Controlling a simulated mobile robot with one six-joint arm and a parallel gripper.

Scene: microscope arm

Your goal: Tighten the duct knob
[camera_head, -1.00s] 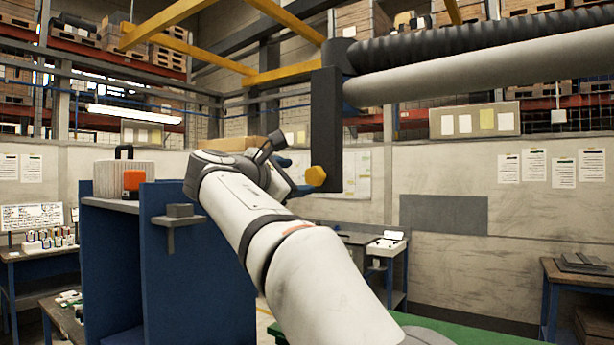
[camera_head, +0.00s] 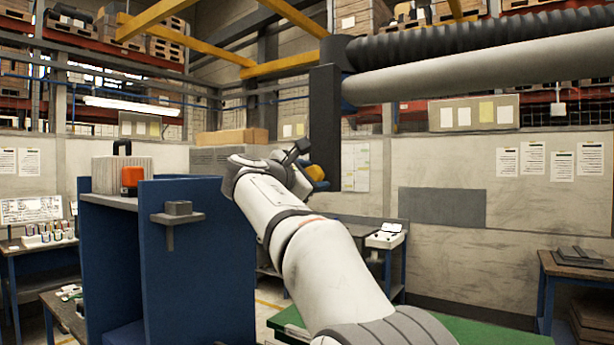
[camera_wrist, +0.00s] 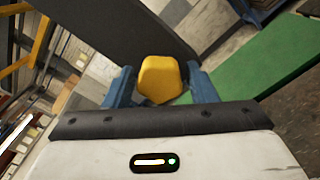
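The duct knob (camera_head: 315,172) is yellow and faceted, at the lower end of a dark upright post (camera_head: 325,120) under the duct (camera_head: 470,75). In the head view my wrist partly covers it. In the wrist view the knob (camera_wrist: 159,79) lies centred between the two blue fingers of my gripper (camera_wrist: 159,70). The fingers are apart, with a narrow gap at the right side of the knob; contact on the left side is unclear. In the head view my fingers are mostly hidden behind the wrist.
A blue cabinet (camera_head: 200,270) with a small shelf stands left of my arm. A green surface (camera_head: 470,332) lies below at the right. A wooden bench (camera_head: 580,268) stands at the far right. The space right of the post below the duct is open.

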